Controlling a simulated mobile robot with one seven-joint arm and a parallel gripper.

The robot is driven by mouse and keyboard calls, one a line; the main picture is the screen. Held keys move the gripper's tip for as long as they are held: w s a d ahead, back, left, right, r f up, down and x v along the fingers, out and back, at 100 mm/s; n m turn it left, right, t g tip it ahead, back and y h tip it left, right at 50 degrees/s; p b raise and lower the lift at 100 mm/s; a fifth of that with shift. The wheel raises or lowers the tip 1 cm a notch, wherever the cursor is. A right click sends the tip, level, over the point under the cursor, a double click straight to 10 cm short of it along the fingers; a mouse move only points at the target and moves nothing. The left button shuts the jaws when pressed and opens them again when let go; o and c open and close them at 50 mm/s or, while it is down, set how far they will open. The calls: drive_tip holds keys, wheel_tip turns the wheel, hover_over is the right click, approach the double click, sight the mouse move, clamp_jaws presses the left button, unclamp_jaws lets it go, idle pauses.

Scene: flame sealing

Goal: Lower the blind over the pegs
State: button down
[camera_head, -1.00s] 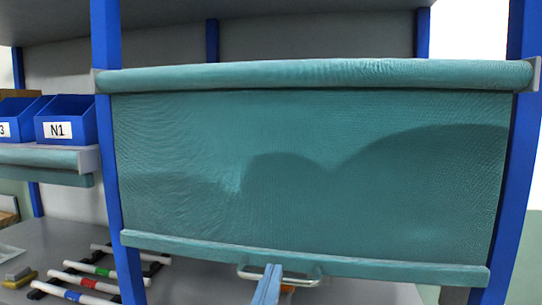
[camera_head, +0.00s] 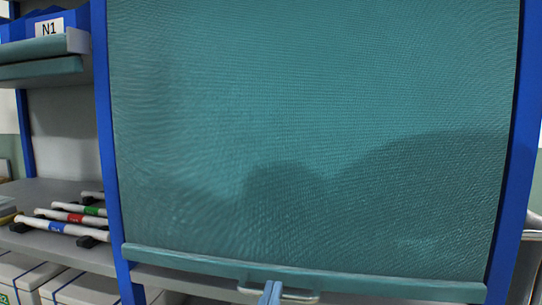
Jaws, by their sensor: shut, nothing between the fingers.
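The teal blind (camera_head: 310,120) hangs between two blue posts and fills most of the view. Its bottom bar (camera_head: 400,284) is near the lower edge of the picture and slopes slightly down to the right. A pale metal handle (camera_head: 304,297) sits at the bar's lower edge. My gripper (camera_head: 272,291), light blue, is shut at the handle, in front of its middle; I cannot tell whether it touches. The top roller is out of view. No pegs can be made out behind the blind; it covers whatever is there.
The blue posts (camera_head: 107,150) flank the blind. In the left bay, white rods with coloured bands (camera_head: 65,227) lie on a grey shelf, below a second rolled teal blind (camera_head: 40,68) and a blue bin marked N1 (camera_head: 48,22). White boxes (camera_head: 80,290) stand underneath.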

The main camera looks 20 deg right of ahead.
drive_tip(key=shift+f+b, duration=1.05)
drive_tip(key=shift+f, duration=0.85)
wheel_tip(320, 180, up, 5)
drive_tip(key=p, duration=0.5)
drive_tip(key=f+b+v, duration=0.1)
drive_tip(key=b+v, duration=0.1)
drive_tip(key=v, duration=0.7)
drive_tip(key=s+a+r+n+t+y, duration=0.2)
drive_tip(key=a+r+t+y, duration=0.15)
drive_tip(key=r, duration=0.55)
drive_tip(key=s+a+r+n+t+y, duration=0.1)
drive_tip(key=a+r+n+t+y, duration=0.2)
drive_tip(key=r, duration=0.7)
drive_tip(key=s+a+r+n+t+y, duration=0.15)
drive_tip(key=a+r+t+y, duration=0.3)
drive_tip(key=r, duration=0.45)
wheel_tip(320, 180, up, 31)
drive_tip(key=p, duration=3)
drive_tip(key=shift+s+p, duration=0.25)
drive_tip(key=shift+p, duration=0.1)
